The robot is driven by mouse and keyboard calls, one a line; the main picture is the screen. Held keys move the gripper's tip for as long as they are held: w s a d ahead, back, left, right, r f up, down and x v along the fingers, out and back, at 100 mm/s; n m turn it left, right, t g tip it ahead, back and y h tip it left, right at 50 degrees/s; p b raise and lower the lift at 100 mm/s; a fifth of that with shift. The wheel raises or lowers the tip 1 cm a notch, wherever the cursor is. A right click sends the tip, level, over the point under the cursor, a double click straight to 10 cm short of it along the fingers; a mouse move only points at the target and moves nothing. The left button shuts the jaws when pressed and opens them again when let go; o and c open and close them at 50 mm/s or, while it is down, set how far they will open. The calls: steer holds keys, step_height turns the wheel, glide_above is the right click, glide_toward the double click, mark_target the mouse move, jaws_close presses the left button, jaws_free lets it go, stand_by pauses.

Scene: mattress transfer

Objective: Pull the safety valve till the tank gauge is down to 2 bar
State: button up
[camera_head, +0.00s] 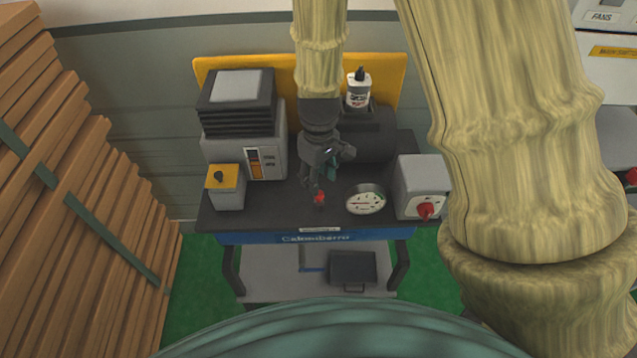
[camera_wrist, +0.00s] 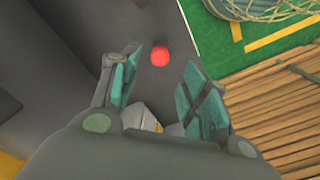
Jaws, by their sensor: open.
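The compressor stand (camera_head: 280,218) has a dark top. A round white gauge (camera_head: 365,199) sits near its front edge; its needle is too small to read. A small red knob (camera_head: 320,198), likely the safety valve's, is left of the gauge. In the wrist view the red knob (camera_wrist: 160,56) lies beyond and between the fingertips, apart from both. My gripper (camera_head: 322,183) is just above the knob, pointing down. In the wrist view my gripper (camera_wrist: 158,80) has its teal-padded fingers spread, with nothing between them. The dark tank (camera_head: 375,145) is partly hidden behind my gripper.
A grey box with a red rotary switch (camera_head: 425,211) stands right of the gauge. A grey unit (camera_head: 240,150) and a yellow-topped box (camera_head: 226,188) stand left. A bottle (camera_head: 358,90) stands behind. Stacked wooden slats (camera_head: 70,200) fill the left side.

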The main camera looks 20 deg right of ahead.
step_height(320, 180, up, 8)
steer(key=shift+f, duration=0.2)
stand_by(0.8)
